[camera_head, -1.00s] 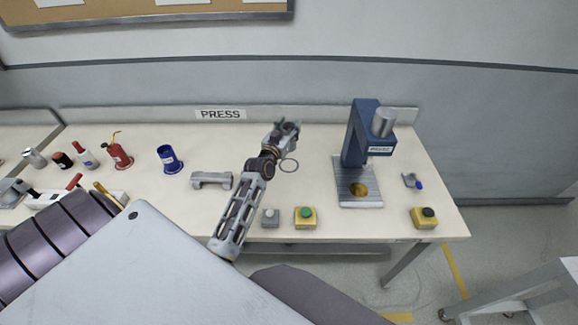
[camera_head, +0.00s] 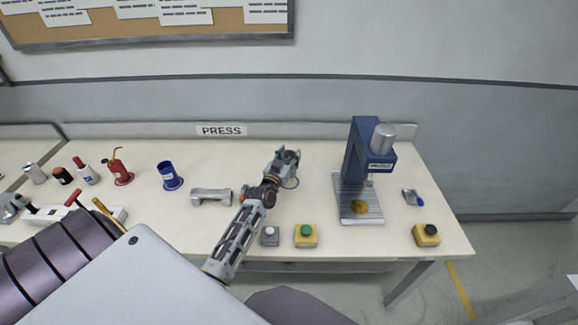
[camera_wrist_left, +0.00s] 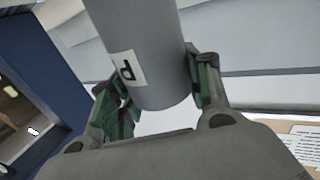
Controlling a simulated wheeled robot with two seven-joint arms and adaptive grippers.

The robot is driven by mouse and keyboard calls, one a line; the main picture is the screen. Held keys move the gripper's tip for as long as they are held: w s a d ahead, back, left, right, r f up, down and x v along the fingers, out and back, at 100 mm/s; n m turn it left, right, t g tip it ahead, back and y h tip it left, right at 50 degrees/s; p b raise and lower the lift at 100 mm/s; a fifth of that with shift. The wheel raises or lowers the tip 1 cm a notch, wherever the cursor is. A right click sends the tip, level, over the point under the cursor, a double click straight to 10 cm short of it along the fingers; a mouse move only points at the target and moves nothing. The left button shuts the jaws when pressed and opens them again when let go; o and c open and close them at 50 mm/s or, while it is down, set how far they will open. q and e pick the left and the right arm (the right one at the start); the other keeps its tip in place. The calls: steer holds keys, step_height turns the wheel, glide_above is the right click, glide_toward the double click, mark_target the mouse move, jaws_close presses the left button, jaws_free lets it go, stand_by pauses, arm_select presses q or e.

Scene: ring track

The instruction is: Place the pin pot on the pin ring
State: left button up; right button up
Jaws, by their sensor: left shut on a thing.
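My left gripper (camera_head: 287,155) is over the middle of the bench, its fingers at the near side of the PRESS sign. In the left wrist view its green-padded fingers (camera_wrist_left: 160,92) are shut on a grey cylinder with a white letter label, the pin pot (camera_wrist_left: 150,50). The pot's far end runs out of the frame. In the head view the pot cannot be made out at the fingers. A thin dark ring, the pin ring (camera_head: 291,185), lies flat on the bench beside the gripper, partly hidden by it. My right gripper is not in view.
The blue press (camera_head: 362,150) stands to the right. Bench right of the ring is clear up to the press.

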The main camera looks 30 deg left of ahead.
arm_select(q)
steer(key=shift+f, duration=0.25)
steer(key=shift+f, duration=1.9)
steer(key=shift+f, duration=0.1)
steer(key=o, duration=1.2)
steer(key=shift+o, duration=0.2)
steer(key=s+d, duration=0.2)
steer(key=s, duration=1)
steer(key=shift+b, duration=0.4)
steer(key=shift+s, duration=0.1)
